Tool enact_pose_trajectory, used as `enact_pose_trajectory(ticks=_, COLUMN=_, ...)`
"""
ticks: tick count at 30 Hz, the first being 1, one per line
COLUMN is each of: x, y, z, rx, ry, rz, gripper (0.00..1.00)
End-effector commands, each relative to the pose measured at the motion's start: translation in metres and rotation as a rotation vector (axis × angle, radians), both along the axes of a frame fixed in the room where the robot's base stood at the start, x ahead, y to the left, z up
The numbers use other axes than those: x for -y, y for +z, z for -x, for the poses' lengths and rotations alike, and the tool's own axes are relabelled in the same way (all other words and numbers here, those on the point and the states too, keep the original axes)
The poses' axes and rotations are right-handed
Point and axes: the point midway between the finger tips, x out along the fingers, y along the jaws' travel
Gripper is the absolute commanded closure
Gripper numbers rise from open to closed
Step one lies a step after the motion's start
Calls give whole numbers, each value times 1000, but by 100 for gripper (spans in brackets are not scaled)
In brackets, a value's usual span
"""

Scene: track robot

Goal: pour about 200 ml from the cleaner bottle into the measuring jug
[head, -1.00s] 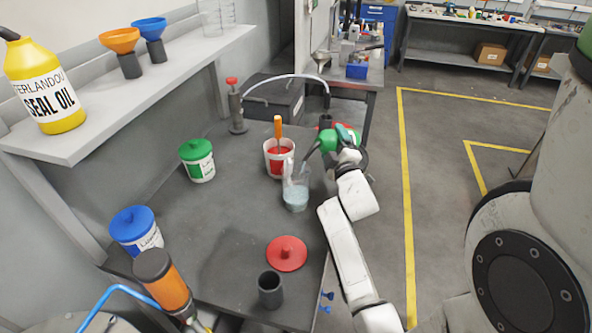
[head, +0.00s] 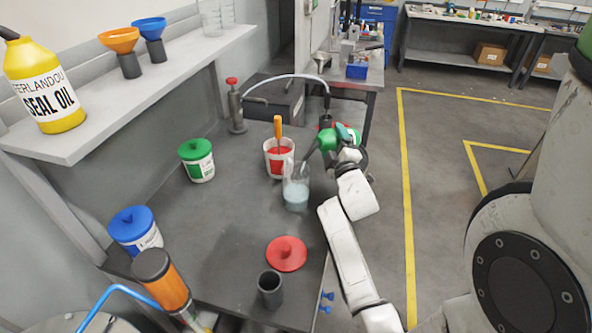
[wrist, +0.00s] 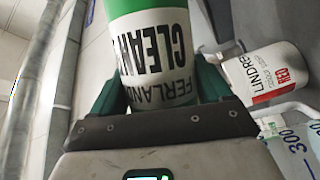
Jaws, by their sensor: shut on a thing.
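My gripper (head: 345,143) is shut on the cleaner bottle, which has a green part (head: 328,139) and a dark spout. The bottle is tilted, its spout pointing down and left at the jug's mouth. In the wrist view the white and green cleaner bottle (wrist: 150,45) lies between my fingers, its label upside down. The clear measuring jug (head: 296,187) stands upright on the bench, below and left of my gripper, with pale bluish liquid in its lower part. The jug's edge with a 300 mark (wrist: 291,138) shows in the wrist view. A stream is not clearly visible.
A white tub with red contents and an orange handle (head: 279,157) stands close behind the jug. A red lid (head: 287,253), a dark cup (head: 270,289), a green-lidded tub (head: 197,160) and a blue-lidded tub (head: 136,229) are on the bench. The middle left of the bench is clear.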

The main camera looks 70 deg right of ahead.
Motion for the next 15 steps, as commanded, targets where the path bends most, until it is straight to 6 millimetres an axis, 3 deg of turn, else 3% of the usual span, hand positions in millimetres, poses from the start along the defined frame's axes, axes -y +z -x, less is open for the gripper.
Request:
enact_pose_trajectory(ticks=11, x=0, y=2, z=0, rx=2, ry=-1, rz=-1, gripper=72)
enact_pose_trajectory(ticks=15, x=2, y=-9, z=1, rx=70, ry=1, rz=-110, gripper=72)
